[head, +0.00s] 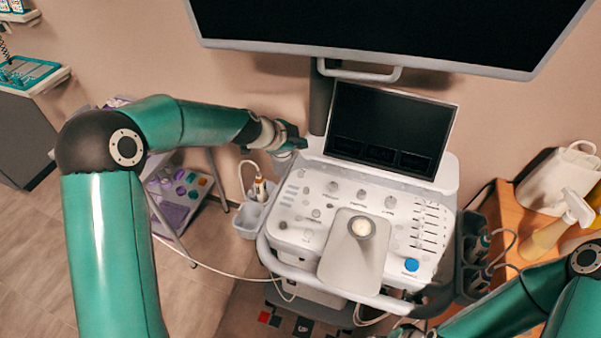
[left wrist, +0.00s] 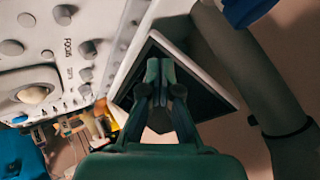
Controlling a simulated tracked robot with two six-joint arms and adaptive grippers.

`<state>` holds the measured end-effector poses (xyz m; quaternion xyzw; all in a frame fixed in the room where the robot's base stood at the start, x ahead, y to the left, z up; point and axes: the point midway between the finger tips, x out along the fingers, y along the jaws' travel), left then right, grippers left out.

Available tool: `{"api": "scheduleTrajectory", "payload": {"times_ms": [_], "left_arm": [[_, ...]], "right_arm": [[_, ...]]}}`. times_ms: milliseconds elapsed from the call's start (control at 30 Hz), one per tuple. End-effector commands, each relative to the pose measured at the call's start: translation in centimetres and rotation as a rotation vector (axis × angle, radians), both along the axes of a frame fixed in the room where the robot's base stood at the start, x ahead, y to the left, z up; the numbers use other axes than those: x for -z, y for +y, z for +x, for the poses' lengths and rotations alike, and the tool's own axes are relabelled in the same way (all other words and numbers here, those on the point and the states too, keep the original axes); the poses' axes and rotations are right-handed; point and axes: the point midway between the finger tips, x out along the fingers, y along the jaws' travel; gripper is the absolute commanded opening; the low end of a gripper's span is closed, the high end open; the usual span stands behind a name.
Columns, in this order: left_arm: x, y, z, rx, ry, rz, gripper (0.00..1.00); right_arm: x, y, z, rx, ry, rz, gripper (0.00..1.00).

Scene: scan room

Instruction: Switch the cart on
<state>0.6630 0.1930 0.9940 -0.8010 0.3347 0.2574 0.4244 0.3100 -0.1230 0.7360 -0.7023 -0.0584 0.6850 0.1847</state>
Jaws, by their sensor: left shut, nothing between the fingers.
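The cart is a white ultrasound machine with a control panel (head: 330,207) of knobs, sliders and a trackball (head: 362,227). A blue round button (head: 411,265) sits at the panel's lower right. The small screen (head: 390,130) and the large monitor (head: 400,22) are both dark. My left gripper (head: 298,143) is at the panel's upper left corner, left of the small screen. In the left wrist view its fingers (left wrist: 158,72) are together and empty, in front of the small screen (left wrist: 200,98). I cannot tell whether they touch the cart. My right gripper is not in view.
A probe cup (head: 247,220) hangs at the cart's left, and probe holders (head: 472,255) hang at its right. A wooden side table (head: 510,225) with a spray bottle (head: 560,225) stands right. A shelf trolley (head: 185,195) stands left. A cable crosses the floor.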

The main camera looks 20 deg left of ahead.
Motion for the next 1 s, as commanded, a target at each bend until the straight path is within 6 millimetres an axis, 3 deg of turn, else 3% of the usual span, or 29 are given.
{"api": "scheduleTrajectory", "payload": {"times_ms": [600,1000], "left_arm": [[7.6,0.1,0.0,-0.001,0.001,0.000,0.00],[8.6,0.1,-0.1,-0.002,0.000,0.000,0.00]], "right_arm": [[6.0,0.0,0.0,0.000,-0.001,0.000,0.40],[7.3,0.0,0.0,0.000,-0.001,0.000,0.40]]}}
